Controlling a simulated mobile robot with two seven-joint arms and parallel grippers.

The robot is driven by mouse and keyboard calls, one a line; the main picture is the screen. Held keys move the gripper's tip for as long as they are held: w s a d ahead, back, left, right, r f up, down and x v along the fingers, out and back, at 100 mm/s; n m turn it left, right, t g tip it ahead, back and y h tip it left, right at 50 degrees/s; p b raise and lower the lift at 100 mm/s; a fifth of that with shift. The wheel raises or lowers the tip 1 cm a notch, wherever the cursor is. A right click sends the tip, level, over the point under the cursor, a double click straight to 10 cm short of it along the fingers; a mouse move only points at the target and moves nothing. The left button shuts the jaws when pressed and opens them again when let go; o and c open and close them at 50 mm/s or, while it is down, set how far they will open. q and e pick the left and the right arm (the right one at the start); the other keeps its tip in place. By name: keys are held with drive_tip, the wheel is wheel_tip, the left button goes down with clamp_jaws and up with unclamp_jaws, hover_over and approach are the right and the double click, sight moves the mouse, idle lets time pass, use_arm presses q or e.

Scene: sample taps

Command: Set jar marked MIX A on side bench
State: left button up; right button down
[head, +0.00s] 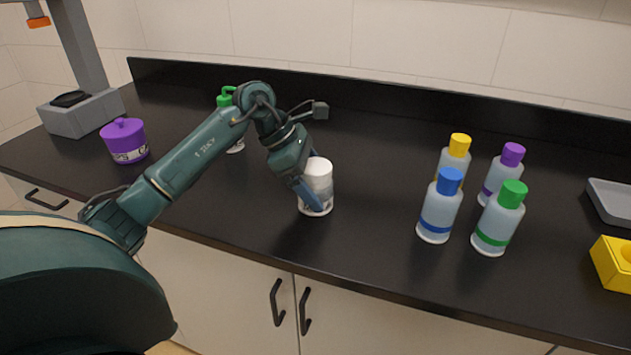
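A white jar (319,178) with a white lid is upright at the middle of the black bench, near its front edge. No marking on it can be read. My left gripper (310,190) is at this jar, reaching in from the left. One finger lies across the jar's left front side; the other is mostly hidden, so its grip is unclear. A purple jar (124,141) with a knobbed lid and a pale label stands at the left; its label is too small to read. My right gripper is out of view.
Several bottles with yellow (460,140), purple (512,153), blue (449,181) and green (512,193) caps stand right. A green-topped bottle (225,98) is partly behind my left arm. A grey stand (82,113) is far left. A grey tray (608,203) and yellow block (610,264) sit far right.

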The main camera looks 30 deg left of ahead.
use_arm(q)
drive_tip(key=shift+r, duration=0.1)
drive_tip(key=v, duration=1.2)
idle(0.4)
